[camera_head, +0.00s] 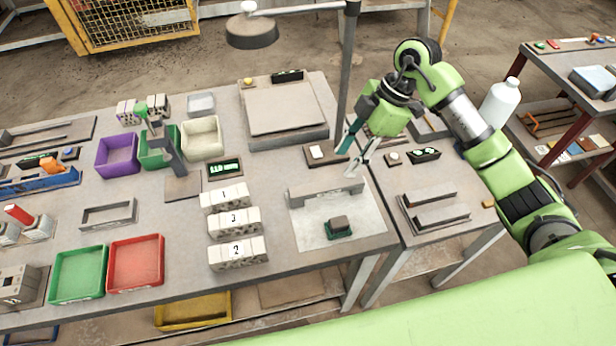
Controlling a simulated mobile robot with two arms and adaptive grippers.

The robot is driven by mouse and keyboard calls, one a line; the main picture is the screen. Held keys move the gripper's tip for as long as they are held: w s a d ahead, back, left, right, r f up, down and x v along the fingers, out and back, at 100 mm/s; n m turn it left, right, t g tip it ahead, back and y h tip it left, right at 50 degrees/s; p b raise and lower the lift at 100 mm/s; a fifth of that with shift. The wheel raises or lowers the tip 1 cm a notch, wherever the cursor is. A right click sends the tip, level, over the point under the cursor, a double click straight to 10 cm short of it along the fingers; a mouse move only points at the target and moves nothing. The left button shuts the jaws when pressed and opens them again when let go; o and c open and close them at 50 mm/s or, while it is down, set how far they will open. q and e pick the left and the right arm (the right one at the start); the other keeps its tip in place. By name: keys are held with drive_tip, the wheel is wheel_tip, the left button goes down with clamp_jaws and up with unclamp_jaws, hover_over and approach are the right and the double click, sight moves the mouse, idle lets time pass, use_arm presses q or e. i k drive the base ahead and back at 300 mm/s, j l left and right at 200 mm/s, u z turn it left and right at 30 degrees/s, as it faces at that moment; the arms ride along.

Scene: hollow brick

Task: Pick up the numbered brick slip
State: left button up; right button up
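Three pale, speckled, hollow-looking bricks with number labels stand in a column on the table: brick 1 (224,197) at the back, brick 3 (234,222) in the middle, brick 2 (238,252) at the front. I cannot tell which of them, if any, is the brick slip. My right gripper (347,163) is open and empty, fingers pointing down. It is to the right of the bricks, over or near the far right end of a grey bar (318,189). Whether it touches the bar is unclear. My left gripper is out of view.
The grey bar and a dark block on a green base (339,228) are on a pale mat (370,228). Left of the bricks are a red tray (135,264) and a green tray (78,274). A dark post (347,75) rises behind my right gripper.

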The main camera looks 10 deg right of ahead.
sight(249, 252)
drive_tip(key=k+j+u, duration=0.2)
drive_tip(key=k+j, duration=0.15)
drive_tip(key=j, duration=0.25)
drive_tip(key=k+j+u, duration=0.1)
drive_tip(key=j, duration=0.25)
drive_tip(key=k+j+u, duration=0.1)
drive_tip(key=k+j, duration=0.15)
drive_tip(key=k+j+u, duration=0.1)
drive_tip(key=j, duration=0.35)
drive_tip(key=k+l, duration=0.05)
